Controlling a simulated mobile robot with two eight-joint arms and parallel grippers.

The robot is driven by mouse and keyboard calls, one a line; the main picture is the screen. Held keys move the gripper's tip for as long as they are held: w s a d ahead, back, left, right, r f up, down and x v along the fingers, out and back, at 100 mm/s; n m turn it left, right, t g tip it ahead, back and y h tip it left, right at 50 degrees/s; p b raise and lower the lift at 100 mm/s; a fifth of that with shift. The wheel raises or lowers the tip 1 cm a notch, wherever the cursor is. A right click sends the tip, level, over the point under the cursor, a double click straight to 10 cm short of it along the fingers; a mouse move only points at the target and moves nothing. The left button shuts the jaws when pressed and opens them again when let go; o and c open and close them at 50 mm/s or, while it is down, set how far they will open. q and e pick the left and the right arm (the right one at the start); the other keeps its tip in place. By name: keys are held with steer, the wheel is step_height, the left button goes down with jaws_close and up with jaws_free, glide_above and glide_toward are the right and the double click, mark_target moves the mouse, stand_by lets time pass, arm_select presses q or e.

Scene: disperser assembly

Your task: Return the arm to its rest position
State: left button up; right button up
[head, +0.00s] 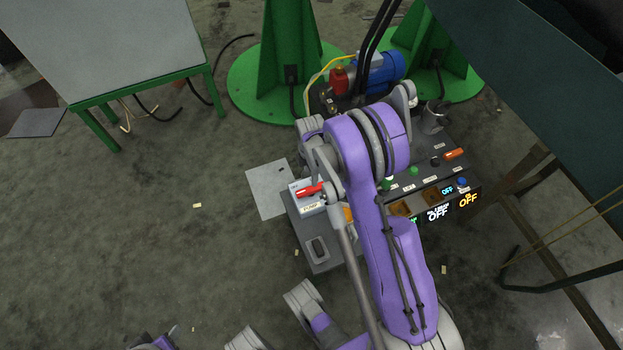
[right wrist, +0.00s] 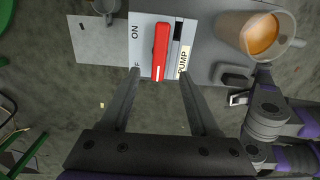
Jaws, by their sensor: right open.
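The pump switch box (head: 309,204) is a pale panel with a red handle (head: 308,190) at the left end of the dark control console. In the right wrist view the red handle (right wrist: 160,50) runs lengthwise beside the ON lettering, with a PUMP label at its right. My right gripper (right wrist: 159,74) is open, its fingers apart on either side of the panel's lower end, with nothing held. Whether they touch the panel cannot be told. In the head view my purple right arm bends over the console and hides part of it. My left gripper does not show.
A cup of orange liquid (right wrist: 262,38) stands near the switch. The console (head: 319,252) carries buttons and displays reading OFF. A blue motor (head: 383,70) and green pillars (head: 288,50) stand behind. A table (head: 115,40) is upper left. The floor at left is mostly clear.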

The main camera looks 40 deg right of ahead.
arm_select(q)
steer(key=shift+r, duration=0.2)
arm_select(e)
steer(key=shift+r, duration=0.7)
steer(key=s+a+r+m+t, duration=0.2)
steer(key=s+a+r+m, duration=0.4)
steer(key=r, duration=0.3)
steer(key=s+a+r+m+t, duration=0.1)
steer(key=s+a+r+m, duration=0.4)
steer(key=a+r, duration=0.4)
steer(key=s+a+m+t, duration=0.1)
steer(key=s+a+m, duration=0.2)
steer(key=s, duration=0.5)
arm_select(q)
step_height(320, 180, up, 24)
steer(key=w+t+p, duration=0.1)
steer(key=p, duration=2)
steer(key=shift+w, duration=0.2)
arm_select(e)
step_height(320, 180, up, 24)
steer(key=t, duration=0.1)
steer(key=shift+w+a+r+m, duration=0.2)
steer(key=shift+w+m, duration=0.1)
steer(key=shift+w, duration=0.1)
